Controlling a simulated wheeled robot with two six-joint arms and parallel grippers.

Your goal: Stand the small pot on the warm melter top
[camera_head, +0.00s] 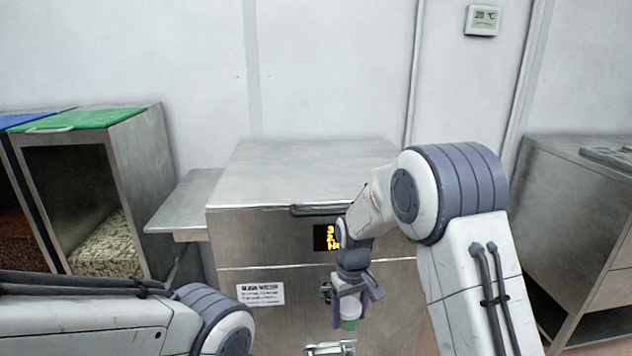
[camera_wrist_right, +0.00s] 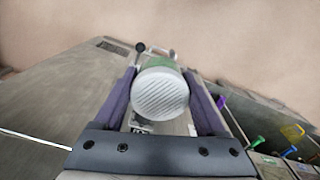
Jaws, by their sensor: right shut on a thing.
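The melter (camera_head: 310,170) is a steel box at the middle of the head view, with a flat, bare top and an orange display on its front. My right gripper (camera_head: 349,306) points down in front of the melter's front face, below the level of its top. It is shut on the small pot (camera_head: 350,310), which looks white with a green part. In the right wrist view the pot's white ridged round end (camera_wrist_right: 160,94) faces the camera between two purple fingers, with green beyond it. My left arm enters at lower left; its gripper is out of the picture.
A steel side shelf (camera_head: 187,200) adjoins the melter's left side. A bin with a green lid (camera_head: 88,119) and pale granules stands further left. A steel cabinet (camera_head: 577,220) stands at right. A handle (camera_head: 315,210) runs along the melter's front top edge.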

